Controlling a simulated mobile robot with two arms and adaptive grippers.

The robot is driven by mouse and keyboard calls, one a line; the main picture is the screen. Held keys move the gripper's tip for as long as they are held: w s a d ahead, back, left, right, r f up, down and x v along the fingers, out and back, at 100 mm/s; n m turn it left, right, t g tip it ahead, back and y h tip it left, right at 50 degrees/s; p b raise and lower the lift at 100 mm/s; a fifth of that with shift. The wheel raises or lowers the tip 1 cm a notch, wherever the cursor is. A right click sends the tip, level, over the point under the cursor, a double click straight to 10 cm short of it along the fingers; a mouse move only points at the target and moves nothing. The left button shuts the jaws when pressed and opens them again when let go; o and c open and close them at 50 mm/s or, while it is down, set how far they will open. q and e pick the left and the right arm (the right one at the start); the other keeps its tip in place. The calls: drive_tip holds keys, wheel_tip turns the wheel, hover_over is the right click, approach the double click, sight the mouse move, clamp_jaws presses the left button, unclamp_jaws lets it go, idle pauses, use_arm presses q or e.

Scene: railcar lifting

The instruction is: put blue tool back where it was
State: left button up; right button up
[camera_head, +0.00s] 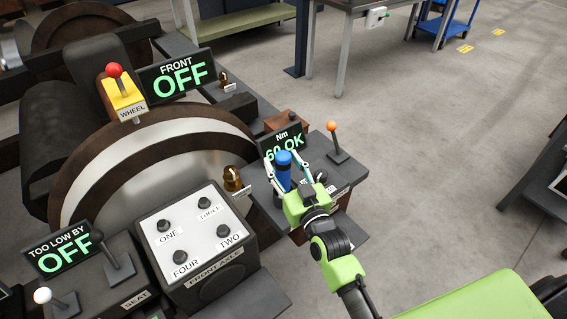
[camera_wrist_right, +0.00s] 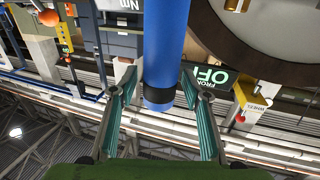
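The blue tool (camera_head: 283,168) stands upright on the dark shelf beside the "Nm 60 OK" display (camera_head: 282,145). Its lower end is partly hidden by my right gripper. My right gripper (camera_head: 287,162) has its two fingers on either side of the tool, spread apart. In the right wrist view the blue tool (camera_wrist_right: 165,50) runs between the fingertips (camera_wrist_right: 158,78). A gap shows on the left side, while the right finger looks close to the tool; I cannot tell if it touches. My left gripper is not in view.
An orange-knobbed lever (camera_head: 332,128) stands just right of the display. A brown-orange knob (camera_head: 233,179) and the front axle panel (camera_head: 197,245) are to the left. A wheel (camera_head: 150,165) fills the left. Open floor (camera_head: 430,150) lies to the right.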

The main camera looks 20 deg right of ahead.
drive_tip(key=shift+f+b, duration=0.2)
drive_tip(key=shift+b, duration=0.4)
drive_tip(key=s+p, duration=0.2)
drive_tip(key=s, duration=0.1)
drive_tip(key=s+p, duration=0.1)
drive_tip(key=shift+s+d+r, duration=0.25)
drive_tip(key=shift+s+d, duration=0.15)
drive_tip(key=s+p, duration=0.2)
drive_tip(key=s, duration=0.7)
drive_tip(key=shift+d+f+p, duration=0.15)
drive_tip(key=shift+d+p, duration=0.2)
drive_tip(key=shift+d, duration=0.1)
